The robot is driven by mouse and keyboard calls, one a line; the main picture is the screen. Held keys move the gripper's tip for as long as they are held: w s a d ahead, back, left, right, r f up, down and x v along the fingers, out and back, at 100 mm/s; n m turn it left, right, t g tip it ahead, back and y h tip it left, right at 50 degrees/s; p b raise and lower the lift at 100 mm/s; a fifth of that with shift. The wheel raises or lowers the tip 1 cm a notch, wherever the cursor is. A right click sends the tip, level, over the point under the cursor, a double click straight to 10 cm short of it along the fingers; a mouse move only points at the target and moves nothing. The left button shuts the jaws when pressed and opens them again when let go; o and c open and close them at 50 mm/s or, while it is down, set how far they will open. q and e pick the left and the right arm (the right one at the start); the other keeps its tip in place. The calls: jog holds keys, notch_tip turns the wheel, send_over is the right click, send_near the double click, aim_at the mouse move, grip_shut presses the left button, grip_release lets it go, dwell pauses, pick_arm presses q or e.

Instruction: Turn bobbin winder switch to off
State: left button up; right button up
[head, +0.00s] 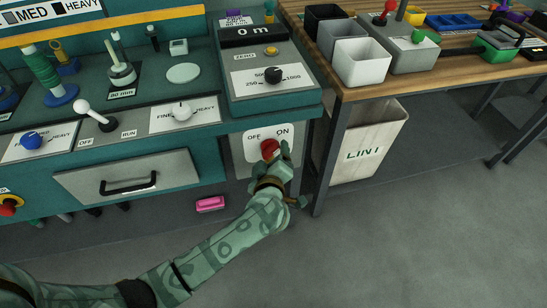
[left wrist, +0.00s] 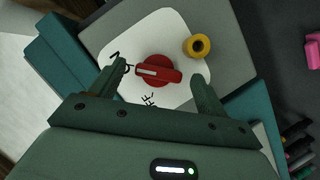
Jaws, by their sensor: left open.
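A red rotary switch knob (head: 269,149) sits on a white plate (head: 257,134) marked OFF on the left and ON on the right, on the front of the teal bench. My left gripper (head: 282,158) is at the plate, partly covering the knob's right side. In the left wrist view, the red knob (left wrist: 158,71) lies just beyond and between the open fingers (left wrist: 160,84). Its white line points left, towards lettering partly hidden by one finger. I cannot tell whether the fingers touch the knob. My right gripper is not in view.
A yellow ring with a dark centre (left wrist: 198,45) is beside the knob. The LINT bin (head: 368,142) and wooden table (head: 405,80) stand to the right. Open floor lies at lower right.

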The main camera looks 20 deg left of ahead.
pick_arm(q)
jog(key=shift+w+a+f, duration=0.1)
jog(key=shift+w+a, duration=0.1)
jog(key=shift+w, duration=0.3)
jog(key=shift+c, duration=0.3)
jog(key=c, duration=0.9)
